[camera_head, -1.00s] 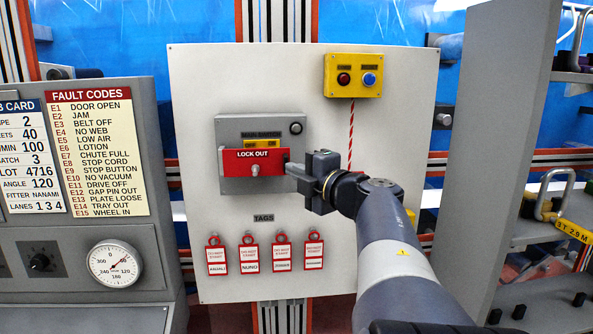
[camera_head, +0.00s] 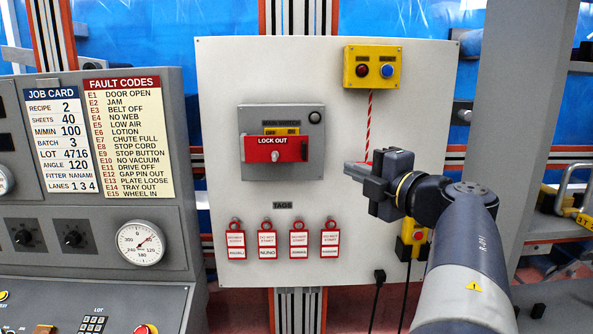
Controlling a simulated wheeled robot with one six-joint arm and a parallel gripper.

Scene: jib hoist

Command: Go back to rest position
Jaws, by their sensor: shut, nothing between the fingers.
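My gripper (camera_head: 360,172) is in front of the white panel (camera_head: 225,100), to the right of the main switch box (camera_head: 250,120). Its fingers are shut, point left and hold nothing. A gap shows between the fingertips and the box. The red LOCK OUT bar (camera_head: 262,152) lies across the front of the switch box, with a small light knob on it. My arm comes in from the lower right.
A yellow box (camera_head: 371,68) with a red and a blue button sits above my gripper, a red-white cord hanging from it. Several red-white tags (camera_head: 267,242) hang below. A grey console (camera_head: 90,225) stands left. A yellow pendant (camera_head: 412,240) is partly behind my arm. A grey upright (camera_head: 505,110) stands right.

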